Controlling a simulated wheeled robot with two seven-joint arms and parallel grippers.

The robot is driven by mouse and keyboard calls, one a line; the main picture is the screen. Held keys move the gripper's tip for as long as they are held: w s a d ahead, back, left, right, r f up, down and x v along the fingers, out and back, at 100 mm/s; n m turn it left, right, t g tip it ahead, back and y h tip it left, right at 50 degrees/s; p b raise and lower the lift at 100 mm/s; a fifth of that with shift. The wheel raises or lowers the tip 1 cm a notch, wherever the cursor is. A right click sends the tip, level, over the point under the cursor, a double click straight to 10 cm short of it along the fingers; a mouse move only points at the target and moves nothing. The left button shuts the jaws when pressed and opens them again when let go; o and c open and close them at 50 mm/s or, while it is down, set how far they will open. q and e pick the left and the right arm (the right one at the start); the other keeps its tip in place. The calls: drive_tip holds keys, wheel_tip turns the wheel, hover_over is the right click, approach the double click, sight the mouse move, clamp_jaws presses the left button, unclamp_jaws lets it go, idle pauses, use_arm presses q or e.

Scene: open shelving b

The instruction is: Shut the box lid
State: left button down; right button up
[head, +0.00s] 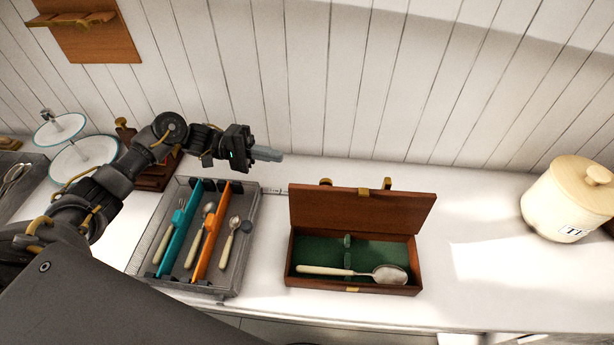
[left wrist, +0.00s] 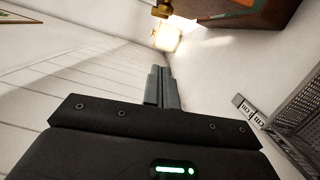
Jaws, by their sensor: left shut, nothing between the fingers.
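A wooden box (head: 297,272) with a green lining stands on the white counter, right of centre in the head view. Its lid (head: 360,210) is open and stands up at the back, hinged on the far side. A spoon (head: 350,271) with a pale handle lies inside the box. My left gripper (head: 268,154) is shut and empty, above the counter near the wall, left of the lid and apart from it. My right gripper is not in view.
A grey cutlery tray (head: 232,272) with blue and orange dividers stands left of the box. A cream canister (head: 565,205) stands at the far right. A tiered stand (head: 85,160) is at the left. The plank wall (head: 350,80) runs behind; counter is clear between box and canister.

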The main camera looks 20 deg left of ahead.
use_arm(q)
drive_tip(key=s+d, duration=0.3)
drive_tip(key=d, duration=0.8)
drive_tip(key=shift+r, duration=0.4)
drive_tip(key=shift+d, duration=0.1)
